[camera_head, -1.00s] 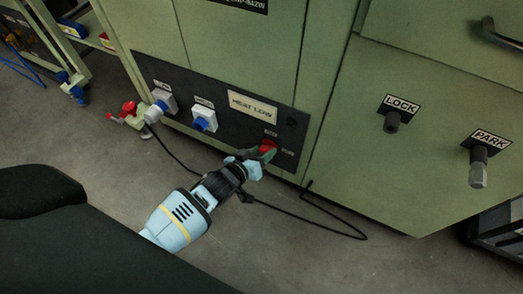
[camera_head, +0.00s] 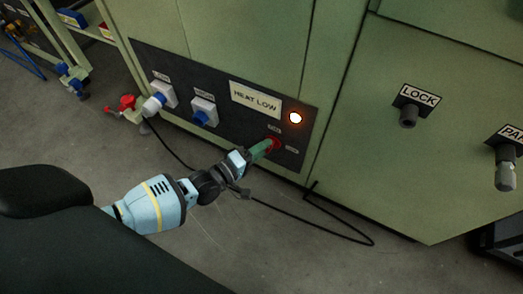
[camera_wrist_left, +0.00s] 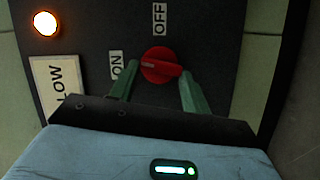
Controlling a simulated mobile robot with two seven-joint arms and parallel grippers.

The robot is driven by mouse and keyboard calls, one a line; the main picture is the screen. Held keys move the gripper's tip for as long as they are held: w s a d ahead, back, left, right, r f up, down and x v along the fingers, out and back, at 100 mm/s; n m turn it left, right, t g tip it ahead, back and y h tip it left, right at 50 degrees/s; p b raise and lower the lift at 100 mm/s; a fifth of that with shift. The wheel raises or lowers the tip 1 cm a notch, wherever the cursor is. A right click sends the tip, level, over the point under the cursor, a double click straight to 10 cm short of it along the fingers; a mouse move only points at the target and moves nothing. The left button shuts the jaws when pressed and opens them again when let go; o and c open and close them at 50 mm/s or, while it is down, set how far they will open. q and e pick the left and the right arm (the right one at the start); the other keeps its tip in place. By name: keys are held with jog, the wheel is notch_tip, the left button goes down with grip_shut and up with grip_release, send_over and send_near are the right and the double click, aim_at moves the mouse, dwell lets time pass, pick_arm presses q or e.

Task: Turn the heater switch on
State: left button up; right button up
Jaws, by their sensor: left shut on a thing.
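The red rotary switch (camera_head: 276,143) sits at the lower right of the dark panel. In the left wrist view the red switch (camera_wrist_left: 160,65) has its ridge lying roughly crosswise, one end toward the ON label (camera_wrist_left: 117,64); the OFF label (camera_wrist_left: 159,18) is above it. My left gripper (camera_head: 263,149) has its green fingers on both sides of the switch, shut on it; the fingers also show in the left wrist view (camera_wrist_left: 159,70). The round lamp (camera_head: 295,118) above the switch glows orange-white. My right gripper is not in view.
A HEAT LOW plate (camera_head: 256,99) is left of the lamp. Two sockets with blue parts (camera_head: 204,111) (camera_head: 160,97) sit further left on the panel. A black cable (camera_head: 318,228) lies on the floor. LOCK (camera_head: 408,116) and PARK (camera_head: 506,170) knobs protrude at right.

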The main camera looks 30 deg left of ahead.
pick_arm(q)
jog(key=shift+f+n+t+h, duration=0.2)
jog(key=shift+n+t+h, duration=0.15)
jog(key=shift+n, duration=0.65)
jog(key=o, duration=1)
jog(key=p+v, duration=0.2)
jog(key=v, duration=0.6)
jog(key=shift+p, duration=0.35)
